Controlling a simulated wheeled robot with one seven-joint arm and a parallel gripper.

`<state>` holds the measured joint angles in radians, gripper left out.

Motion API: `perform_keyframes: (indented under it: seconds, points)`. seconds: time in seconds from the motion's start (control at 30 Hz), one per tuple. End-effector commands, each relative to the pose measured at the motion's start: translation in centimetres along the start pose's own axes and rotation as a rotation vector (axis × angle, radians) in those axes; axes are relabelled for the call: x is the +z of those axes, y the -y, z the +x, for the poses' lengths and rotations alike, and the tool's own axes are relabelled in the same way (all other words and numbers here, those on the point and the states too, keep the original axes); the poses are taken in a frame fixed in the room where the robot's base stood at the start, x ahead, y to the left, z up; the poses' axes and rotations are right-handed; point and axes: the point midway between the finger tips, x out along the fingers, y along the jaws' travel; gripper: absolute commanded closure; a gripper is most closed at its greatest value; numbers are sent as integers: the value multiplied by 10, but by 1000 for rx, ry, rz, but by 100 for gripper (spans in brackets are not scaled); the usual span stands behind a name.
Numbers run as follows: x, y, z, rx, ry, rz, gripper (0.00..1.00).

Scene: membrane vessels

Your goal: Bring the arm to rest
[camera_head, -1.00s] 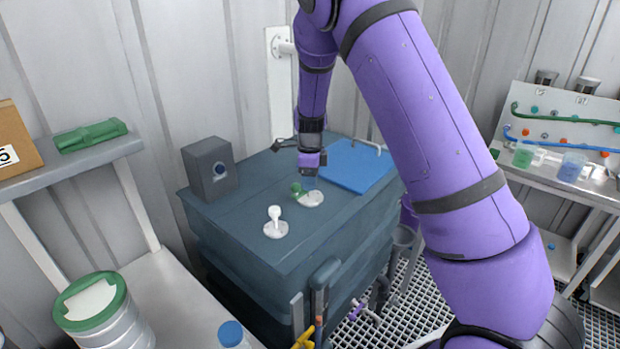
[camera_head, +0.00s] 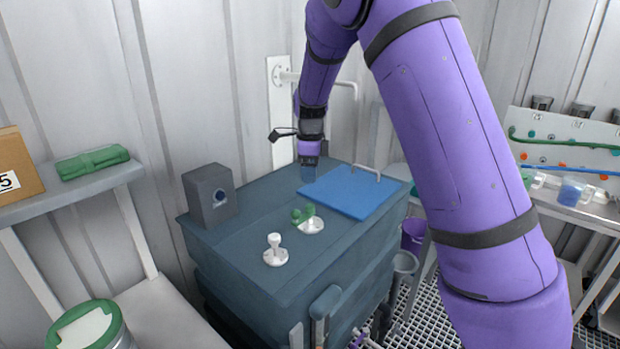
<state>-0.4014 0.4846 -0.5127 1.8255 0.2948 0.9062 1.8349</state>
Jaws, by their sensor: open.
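My purple arm reaches in from the right and bends down over the dark blue-grey tank (camera_head: 245,248). My gripper (camera_head: 308,170) hangs above the back part of the tank top, left of the blue panel. It is open, and nothing shows between its fingers. On the tank top stand a white fitting with an upright knob (camera_head: 275,252) and a white round fitting with a green handle (camera_head: 304,216). The gripper is apart from both, above and behind the green handle.
A shelf at left holds a green folded item (camera_head: 93,162) and a cardboard box (camera_head: 16,167). A bench with a blue cup (camera_head: 570,193) is at right.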

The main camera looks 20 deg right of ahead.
Motion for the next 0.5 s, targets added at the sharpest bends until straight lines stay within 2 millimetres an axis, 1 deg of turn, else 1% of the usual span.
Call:
perform_keyframes:
  seconds: [0.4, 0.5]
  points:
    - [0, 0, 0, 0, 0, -1, 44]
    - [-3, -3, -5, 0, 8, -23, 44]
